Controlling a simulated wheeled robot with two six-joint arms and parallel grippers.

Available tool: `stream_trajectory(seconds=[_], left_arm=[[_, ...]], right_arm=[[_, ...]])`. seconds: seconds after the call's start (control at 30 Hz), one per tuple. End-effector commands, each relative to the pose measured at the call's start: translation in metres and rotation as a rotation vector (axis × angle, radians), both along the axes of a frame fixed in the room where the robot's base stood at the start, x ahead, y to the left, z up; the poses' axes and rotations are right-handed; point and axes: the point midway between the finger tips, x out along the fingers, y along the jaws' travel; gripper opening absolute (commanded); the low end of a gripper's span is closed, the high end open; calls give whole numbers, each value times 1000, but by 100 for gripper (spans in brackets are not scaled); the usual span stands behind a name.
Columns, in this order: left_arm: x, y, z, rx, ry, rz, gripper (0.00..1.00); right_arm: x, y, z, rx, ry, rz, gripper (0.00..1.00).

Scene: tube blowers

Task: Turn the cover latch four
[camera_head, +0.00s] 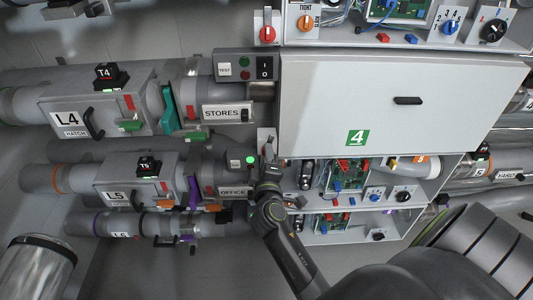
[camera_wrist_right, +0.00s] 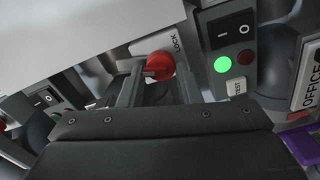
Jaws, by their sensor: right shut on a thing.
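The cover (camera_head: 400,95) is a large pale panel with a green "4" label (camera_head: 357,138) and a dark handle; it is closed. Its latch is a red round knob (camera_wrist_right: 160,64) beside a plate marked LOCK (camera_wrist_right: 170,42), at the cover's lower left corner. My right gripper (camera_head: 267,155) is at that corner in the head view and mostly hides the knob there. In the right wrist view its two fingers (camera_wrist_right: 157,80) stand on either side of the red knob and are shut on it. The knob's pointer direction is hard to tell. My left gripper is not in view.
A switch box with a lit green lamp (camera_wrist_right: 222,64) sits close right of the knob in the wrist view. The OFFICE tube unit (camera_head: 232,191) is left of my gripper. Open electronics bays (camera_head: 350,175) lie right of it. Another red knob (camera_head: 267,34) is above.

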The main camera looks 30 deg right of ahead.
Motion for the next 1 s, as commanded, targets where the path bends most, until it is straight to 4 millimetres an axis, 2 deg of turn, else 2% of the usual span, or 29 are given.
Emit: stream_trajectory(seconds=[0.4,1.0], left_arm=[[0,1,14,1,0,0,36],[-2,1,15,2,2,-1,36]], right_arm=[[1,1,1,-206,123,1,8],[1,1,1,-253,149,1,8]])
